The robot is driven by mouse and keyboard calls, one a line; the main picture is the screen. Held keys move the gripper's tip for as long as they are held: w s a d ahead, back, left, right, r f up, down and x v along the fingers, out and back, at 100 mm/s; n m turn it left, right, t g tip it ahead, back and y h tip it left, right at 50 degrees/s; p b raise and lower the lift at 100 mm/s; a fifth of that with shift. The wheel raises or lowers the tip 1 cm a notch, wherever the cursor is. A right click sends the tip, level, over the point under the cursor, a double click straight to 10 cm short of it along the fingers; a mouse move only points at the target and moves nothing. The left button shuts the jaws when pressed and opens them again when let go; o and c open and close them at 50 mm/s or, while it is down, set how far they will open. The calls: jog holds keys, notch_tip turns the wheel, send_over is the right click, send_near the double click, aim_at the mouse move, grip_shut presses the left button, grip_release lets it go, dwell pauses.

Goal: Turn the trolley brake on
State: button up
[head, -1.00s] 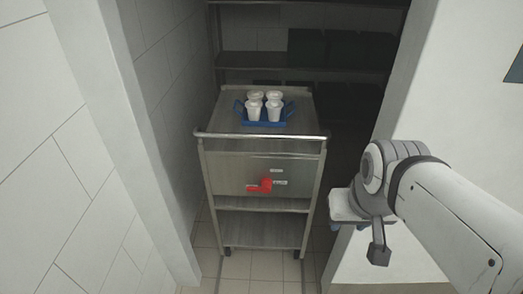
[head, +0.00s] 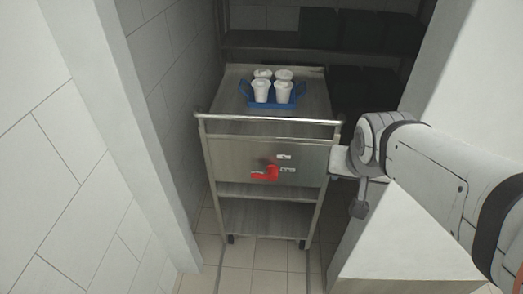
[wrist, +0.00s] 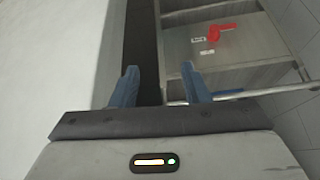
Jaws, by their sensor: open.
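The steel trolley (head: 225,152) stands in a narrow recess. A red brake lever (head: 268,174) is on its front panel, with its arm pointing left in the head view. Small white labels sit around the lever; their text is too small to read. The lever also shows upside down in the wrist view (wrist: 222,32). My gripper (wrist: 158,76) is open and empty, with its two blue fingers apart. It is short of the front panel and clear of the lever. In the head view my wrist is to the right of the trolley and the fingers are hidden.
A blue tray (head: 247,97) with several white cups (head: 261,90) is on the trolley top. A handrail (head: 265,120) runs along its front edge. White walls (head: 150,130) flank the recess closely. Dark shelving (head: 270,40) stands behind. The tiled floor in front is clear.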

jog(key=w+f+m+t+b, duration=0.3)
jog(key=w+f+b, duration=0.6)
jog(key=w+f, duration=0.1)
jog(key=m+t+y+b, duration=0.3)
jog(key=t+y+b, duration=0.3)
jog(key=b, duration=1.3)
send_near(258, 178)
jog(key=w+d+r+y, duration=0.1)
jog(key=w+d+r, duration=0.3)
jog(key=d+r, duration=0.3)
jog(key=a+f+m+g+y+b, duration=0.1)
jog(key=a+f+g+y+b, duration=0.1)
jog(key=a+f+y+b, duration=0.6)
jog(key=w, duration=0.1)
jog(key=w+a+h, duration=0.1)
jog(key=w, duration=0.1)
jog(key=w+a+f+h+b, duration=0.1)
jog(key=w, duration=0.1)
jog(key=shift+w+a+t, duration=0.1)
jog(key=shift+a+t, duration=0.05)
jog(key=shift+t, duration=0.15)
jog(key=shift+w+a+r, duration=0.1)
jog(key=shift+w+a, duration=0.15)
jog(key=shift+w, duration=0.05)
jog(key=shift+c, duration=0.3)
grip_shut()
